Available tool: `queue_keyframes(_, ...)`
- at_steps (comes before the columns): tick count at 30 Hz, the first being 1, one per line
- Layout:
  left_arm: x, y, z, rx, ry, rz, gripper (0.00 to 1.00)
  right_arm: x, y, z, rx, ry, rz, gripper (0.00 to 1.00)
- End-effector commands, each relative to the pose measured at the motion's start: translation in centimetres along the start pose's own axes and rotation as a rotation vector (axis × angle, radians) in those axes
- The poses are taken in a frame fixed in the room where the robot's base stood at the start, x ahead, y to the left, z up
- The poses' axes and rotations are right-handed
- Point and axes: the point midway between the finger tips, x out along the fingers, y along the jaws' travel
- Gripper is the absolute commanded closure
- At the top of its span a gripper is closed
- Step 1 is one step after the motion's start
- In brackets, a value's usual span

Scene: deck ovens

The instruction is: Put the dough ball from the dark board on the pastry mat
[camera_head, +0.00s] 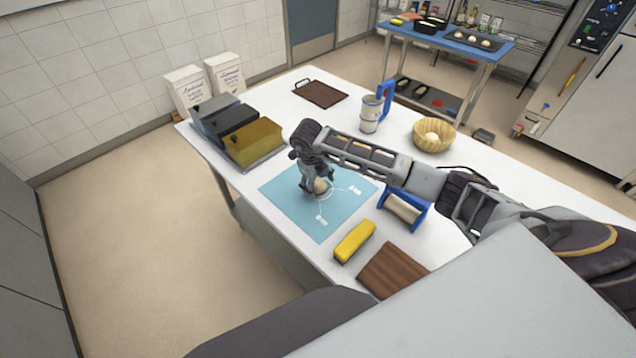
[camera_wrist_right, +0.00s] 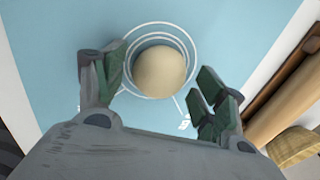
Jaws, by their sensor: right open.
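The pale dough ball (camera_head: 320,186) sits on the light blue pastry mat (camera_head: 290,203), within the printed white circles. In the right wrist view the dough ball (camera_wrist_right: 160,72) lies between the spread green-padded fingers, with a gap on each side. My right gripper (camera_head: 313,183) is open, pointing down over the ball. The gripper also shows at the bottom of the right wrist view (camera_wrist_right: 165,90). A dark board (camera_head: 321,93) with a handle lies bare at the back of the table. My left gripper is not in view.
Dark and yellow bins (camera_head: 253,143) stand left of the mat. A blue-framed roller (camera_head: 403,209), a yellow block (camera_head: 355,241) and a brown board (camera_head: 392,271) lie to its right.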

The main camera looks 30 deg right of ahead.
Motion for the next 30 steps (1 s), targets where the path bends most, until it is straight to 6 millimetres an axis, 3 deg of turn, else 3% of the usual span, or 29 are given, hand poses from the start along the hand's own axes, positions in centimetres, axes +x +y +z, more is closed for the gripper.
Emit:
queue_keyframes(21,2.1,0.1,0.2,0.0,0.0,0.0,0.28,-9.6,-0.1,0.1,0.0,-0.005,-0.002,0.29)
queue_keyframes(30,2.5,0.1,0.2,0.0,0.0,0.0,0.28,-11.7,0.0,0.1,0.0,-0.002,-0.001,0.29)
